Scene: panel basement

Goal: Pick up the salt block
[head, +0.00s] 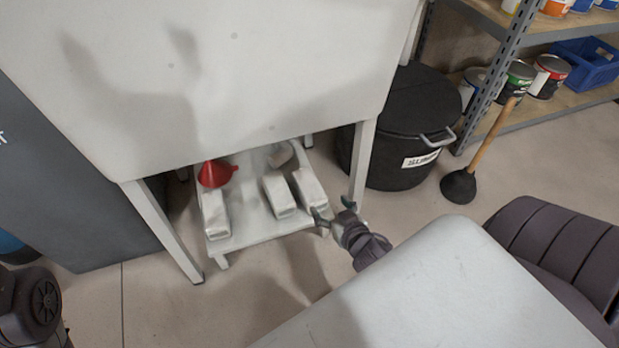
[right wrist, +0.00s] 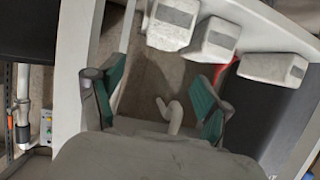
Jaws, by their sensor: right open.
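Three pale block-shaped things stand in a row on a low white shelf (head: 245,238) under a large white panel: a left block (head: 215,214), a middle block (head: 279,195) and a right block (head: 309,188). I cannot tell which is the salt block. They also show along the top of the right wrist view, the right block (right wrist: 172,22) at the left there. My right gripper (head: 335,210) is open at the shelf's right front corner, close to the right block. Its teal-padded fingers (right wrist: 155,96) have no block between them. My left gripper is out of view.
A red funnel (head: 214,174) is behind the left block, and a paler lump (head: 280,154) lies farther back. White legs (head: 362,165) flank the shelf. A black lidded bin (head: 405,125) and a plunger (head: 459,185) stand to the right. The overhanging panel (head: 230,80) limits room above.

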